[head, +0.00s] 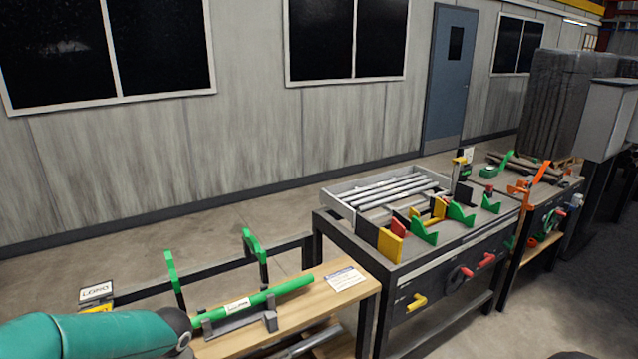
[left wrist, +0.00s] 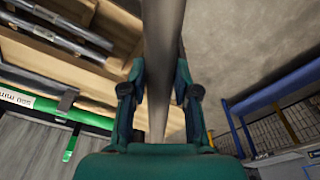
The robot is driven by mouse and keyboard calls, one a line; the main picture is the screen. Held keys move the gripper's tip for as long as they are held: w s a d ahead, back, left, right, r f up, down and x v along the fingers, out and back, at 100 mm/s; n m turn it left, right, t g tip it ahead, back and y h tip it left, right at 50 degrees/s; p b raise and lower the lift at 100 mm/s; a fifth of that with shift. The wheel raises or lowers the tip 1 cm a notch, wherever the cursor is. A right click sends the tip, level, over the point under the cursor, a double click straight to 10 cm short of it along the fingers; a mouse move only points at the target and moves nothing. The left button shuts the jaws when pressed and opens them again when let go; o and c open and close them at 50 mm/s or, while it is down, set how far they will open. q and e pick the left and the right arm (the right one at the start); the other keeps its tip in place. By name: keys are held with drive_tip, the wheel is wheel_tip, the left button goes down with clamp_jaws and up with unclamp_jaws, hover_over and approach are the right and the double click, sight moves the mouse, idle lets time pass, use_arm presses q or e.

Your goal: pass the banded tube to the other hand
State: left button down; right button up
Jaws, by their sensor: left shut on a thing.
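In the left wrist view my left gripper (left wrist: 160,88) is shut on a long, plain grey tube (left wrist: 164,35). The tube runs between the two fingers and on past the top edge of that view. I see no band on the part that shows; its ends are out of view, so I cannot tell whether it is the banded tube. In the head view only a teal link of my left arm shows at the lower left; the left gripper and its tube are out of that picture. My right gripper is in neither view.
A green tube (head: 254,303) with a white label lies in grey holders on a wooden bench (head: 338,296). Several labelled grey tubes (left wrist: 62,38) lie in a wooden compartment. A dark workbench (head: 420,266) holds a tray of rods (head: 335,197) and coloured brackets.

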use_arm(q)
drive_tip(key=w+d+f+m+h, duration=0.1)
drive_tip(key=d+f+m, duration=0.4)
drive_tip(key=m, duration=0.7)
drive_tip(key=shift+w+d+f+m+t, duration=0.2)
drive_tip(key=shift+w+f+m+t, duration=0.1)
drive_tip(key=shift+t, duration=0.1)
